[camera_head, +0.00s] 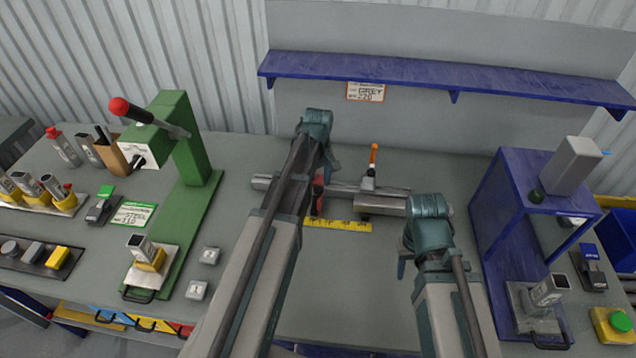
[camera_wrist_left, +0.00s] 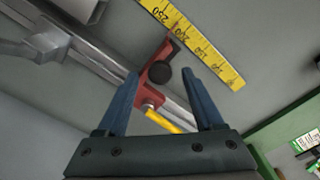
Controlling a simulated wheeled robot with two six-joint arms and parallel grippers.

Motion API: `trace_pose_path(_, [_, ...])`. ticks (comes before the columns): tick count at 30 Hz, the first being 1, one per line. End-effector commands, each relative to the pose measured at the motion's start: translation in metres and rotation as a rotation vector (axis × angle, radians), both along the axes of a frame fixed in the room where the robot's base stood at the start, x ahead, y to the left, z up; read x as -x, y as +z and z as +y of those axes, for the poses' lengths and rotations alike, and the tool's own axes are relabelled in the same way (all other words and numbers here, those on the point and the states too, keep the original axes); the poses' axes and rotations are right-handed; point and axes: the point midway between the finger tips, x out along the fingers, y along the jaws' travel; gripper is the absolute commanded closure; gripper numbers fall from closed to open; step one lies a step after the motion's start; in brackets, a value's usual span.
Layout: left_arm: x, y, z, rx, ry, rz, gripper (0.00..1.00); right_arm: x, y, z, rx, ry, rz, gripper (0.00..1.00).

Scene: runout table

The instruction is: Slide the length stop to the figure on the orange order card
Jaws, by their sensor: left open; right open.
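The red length stop (camera_head: 319,187) sits on the grey rail (camera_head: 345,189), partly hidden by my left arm. In the left wrist view the stop (camera_wrist_left: 166,52) has a black knob (camera_wrist_left: 160,73) and a yellow-ended lever (camera_wrist_left: 163,121). My left gripper (camera_wrist_left: 160,76) is open, its fingers either side of the stop, with gaps showing. The yellow scale (camera_head: 338,225) lies in front of the rail; the stop's red tip (camera_wrist_left: 174,31) reaches its edge. The orange-bordered order card (camera_head: 366,92) hangs under the shelf and seems to read 220. My right gripper (camera_head: 403,262) is open and empty, right of the scale.
An orange-handled clamp (camera_head: 373,162) stands on the rail right of the stop. A green press (camera_head: 195,150) stands left, a blue stand (camera_head: 490,210) right. A blue shelf (camera_head: 440,76) runs above. The table front between my arms is clear.

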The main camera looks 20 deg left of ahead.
Motion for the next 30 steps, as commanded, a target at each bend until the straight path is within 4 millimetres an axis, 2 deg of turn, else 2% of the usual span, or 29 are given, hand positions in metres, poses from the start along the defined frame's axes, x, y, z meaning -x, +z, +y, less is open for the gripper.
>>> trace_pose_path(21, [0.0, 0.109, 0.0, 0.0, 0.0, 0.0, 0.31, 0.0, 0.109, 0.0, -0.003, -0.012, 0.0, 0.5])
trace_pose_path(25, [0.0, 0.124, 0.0, 0.0, 0.0, 0.0, 0.31, 0.0, 0.124, 0.0, -0.002, -0.013, 0.0, 0.5])
trace_pose_path(30, [0.0, 0.13, 0.0, 0.0, 0.0, 0.0, 0.31, 0.0, 0.13, 0.0, -0.002, -0.013, 0.0, 0.5])
